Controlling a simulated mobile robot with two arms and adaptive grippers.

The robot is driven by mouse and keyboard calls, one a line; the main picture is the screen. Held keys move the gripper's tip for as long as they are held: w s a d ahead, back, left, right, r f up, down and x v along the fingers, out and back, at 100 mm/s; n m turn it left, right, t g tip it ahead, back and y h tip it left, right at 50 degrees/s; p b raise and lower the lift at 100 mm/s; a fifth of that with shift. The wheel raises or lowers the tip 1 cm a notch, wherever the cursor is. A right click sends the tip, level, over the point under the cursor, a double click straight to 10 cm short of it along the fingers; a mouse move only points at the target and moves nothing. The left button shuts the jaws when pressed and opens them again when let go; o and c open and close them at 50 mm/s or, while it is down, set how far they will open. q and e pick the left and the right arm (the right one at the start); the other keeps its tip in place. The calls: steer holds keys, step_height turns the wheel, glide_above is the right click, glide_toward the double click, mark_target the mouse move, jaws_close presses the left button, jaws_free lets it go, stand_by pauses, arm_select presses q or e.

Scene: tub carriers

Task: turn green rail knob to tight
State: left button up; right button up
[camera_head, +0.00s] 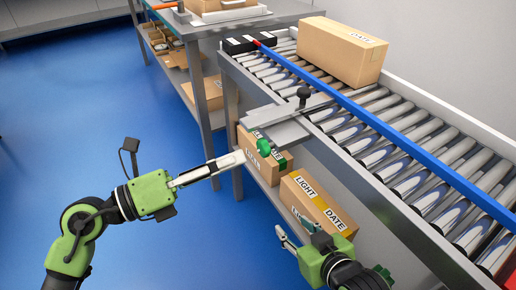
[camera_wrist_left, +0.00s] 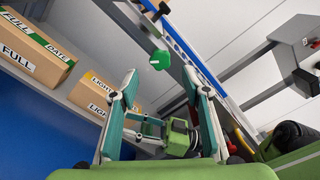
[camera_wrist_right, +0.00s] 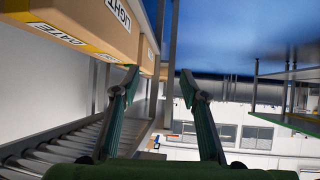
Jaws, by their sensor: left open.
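The green rail knob (camera_head: 263,147) sits under the grey bracket plate (camera_head: 277,131) at the near side of the conveyor. It also shows in the left wrist view (camera_wrist_left: 160,60), beyond and between my left fingertips. My left gripper (camera_head: 240,157) is open and empty, a short way left of the knob and apart from it. In the left wrist view (camera_wrist_left: 159,80) its fingers are spread wide. My right gripper (camera_head: 292,228) is low at the bottom, near the lower shelf boxes. In the right wrist view (camera_wrist_right: 159,74) its fingers are apart with nothing between them.
A blue guide rail (camera_head: 375,119) runs along the roller conveyor, with a black knob (camera_head: 303,93) on the bracket. A carton (camera_head: 342,51) stands on the rollers. Labelled boxes (camera_head: 317,203) sit on the shelf below. The blue floor at left is clear.

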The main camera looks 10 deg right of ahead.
mark_target(260, 150)
arm_select(q)
steer(key=x, duration=0.7)
steer(key=c, duration=1.1)
